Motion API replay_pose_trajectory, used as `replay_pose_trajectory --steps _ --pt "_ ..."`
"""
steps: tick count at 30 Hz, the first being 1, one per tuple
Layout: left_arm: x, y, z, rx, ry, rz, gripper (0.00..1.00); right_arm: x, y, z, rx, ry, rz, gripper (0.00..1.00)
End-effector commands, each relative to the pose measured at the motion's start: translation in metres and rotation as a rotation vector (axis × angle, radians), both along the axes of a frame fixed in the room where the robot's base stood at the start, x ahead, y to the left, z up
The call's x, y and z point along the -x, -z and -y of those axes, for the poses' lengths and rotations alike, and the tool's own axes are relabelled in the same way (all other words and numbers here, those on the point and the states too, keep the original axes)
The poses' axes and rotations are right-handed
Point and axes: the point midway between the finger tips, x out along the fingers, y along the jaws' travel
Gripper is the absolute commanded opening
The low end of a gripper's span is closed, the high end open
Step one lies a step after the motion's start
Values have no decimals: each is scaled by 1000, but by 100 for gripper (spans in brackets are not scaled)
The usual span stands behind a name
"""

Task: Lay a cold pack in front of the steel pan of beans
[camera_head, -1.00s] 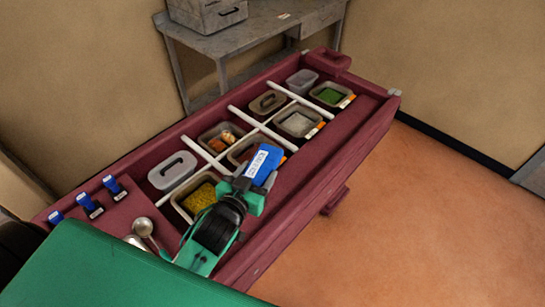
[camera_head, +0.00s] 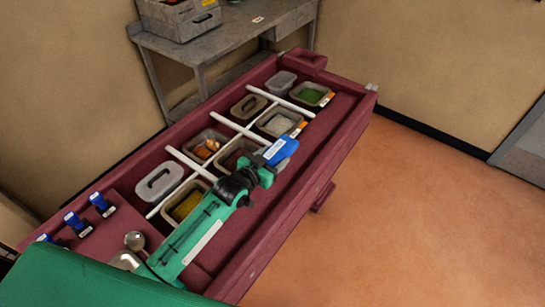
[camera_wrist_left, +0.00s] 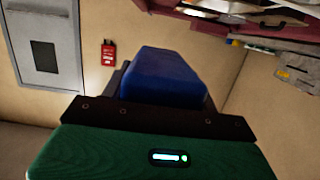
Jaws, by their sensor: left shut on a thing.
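A blue cold pack (camera_head: 284,152) with a white label is held in my left gripper (camera_head: 266,168), which is shut on it. In the left wrist view, the blue pack (camera_wrist_left: 165,78) sits between the dark jaws. In the head view, the pack is over the front side of the maroon counter, by a pan with dark reddish contents (camera_head: 232,158), which may be the beans; the gripper and pack partly hide it. Whether the pack touches the counter I cannot tell. My right gripper is not in view.
Other pans hold yellow (camera_head: 186,204), orange (camera_head: 207,148), white (camera_head: 279,124) and green (camera_head: 311,95) food. White divider bars (camera_head: 238,127) separate them. Metal scoops (camera_head: 134,241) lie near my arm. The counter's front ledge (camera_head: 330,122) is clear toward the right.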

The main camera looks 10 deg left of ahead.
Motion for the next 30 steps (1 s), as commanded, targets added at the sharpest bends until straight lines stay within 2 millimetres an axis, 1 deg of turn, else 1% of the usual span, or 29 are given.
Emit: replay_pose_trajectory --steps 1,5,11,14,17,23,26,30 --pt "0 -1 0 1 0 3 26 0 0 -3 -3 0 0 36" --pt "0 -1 0 1 0 3 26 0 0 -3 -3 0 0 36" --pt "1 -1 0 2 -1 2 26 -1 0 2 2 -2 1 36" --pt "5 -3 3 3 -3 3 26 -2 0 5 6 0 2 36" --pt "16 -6 6 6 -11 1 26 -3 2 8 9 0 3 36" --pt "52 -22 9 7 -60 1 26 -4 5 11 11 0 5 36" --pt "72 -32 4 7 -99 2 26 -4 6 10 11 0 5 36" --pt "99 -45 -8 5 -164 0 26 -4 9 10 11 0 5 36"
